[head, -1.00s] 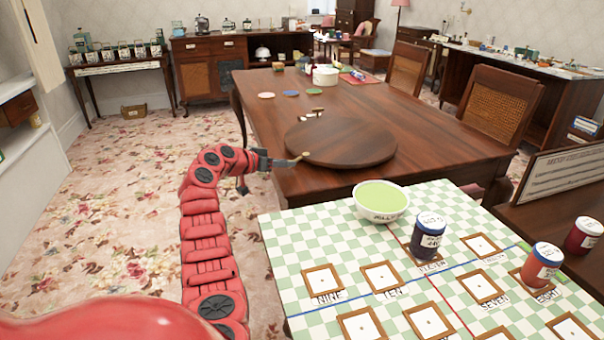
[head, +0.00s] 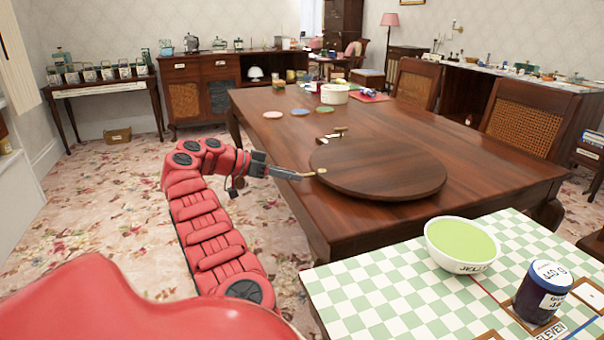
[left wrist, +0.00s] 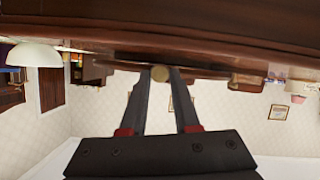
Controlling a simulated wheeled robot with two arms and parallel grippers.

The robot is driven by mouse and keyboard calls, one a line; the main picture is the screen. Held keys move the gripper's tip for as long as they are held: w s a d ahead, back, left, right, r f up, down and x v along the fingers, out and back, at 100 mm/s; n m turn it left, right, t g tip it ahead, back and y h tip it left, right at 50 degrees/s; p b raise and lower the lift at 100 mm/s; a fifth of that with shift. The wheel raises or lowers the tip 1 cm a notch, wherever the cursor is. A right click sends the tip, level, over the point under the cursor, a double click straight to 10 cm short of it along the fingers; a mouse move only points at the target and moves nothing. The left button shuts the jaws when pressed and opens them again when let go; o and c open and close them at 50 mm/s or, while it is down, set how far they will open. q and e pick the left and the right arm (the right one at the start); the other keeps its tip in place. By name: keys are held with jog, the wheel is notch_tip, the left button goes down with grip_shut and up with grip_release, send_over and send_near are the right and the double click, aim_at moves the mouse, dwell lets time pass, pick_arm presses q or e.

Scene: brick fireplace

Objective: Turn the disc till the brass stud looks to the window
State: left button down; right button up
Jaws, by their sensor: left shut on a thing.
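The disc (head: 378,165) is a round, dark wooden turntable lying flat near the front left corner of the long wooden table. The small round brass stud (head: 321,171) is at the disc's left rim in the head view. My left gripper (head: 309,174) reaches in from the left at rim height and is shut on the stud. In the left wrist view, the stud (left wrist: 160,74) shows between the two fingertips, under the dark table edge. My right gripper is in neither current view. A pale, bright strip at the back wall (head: 311,17) may be the window; I cannot tell.
The long table (head: 480,150) has free room behind and right of the disc. A green checkered board (head: 365,293) with a bowl (head: 462,243) and a jar (head: 541,291) stands in front. Chairs (head: 530,115) line the right side.

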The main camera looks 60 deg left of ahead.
pick_arm(q)
jog(key=shift+a+f, duration=0.1)
jog(key=shift+a, duration=0.1)
dwell(0.3)
jog(key=c, duration=0.7)
grip_release()
jog(key=shift+s, duration=0.1)
jog(key=shift+o, duration=0.2)
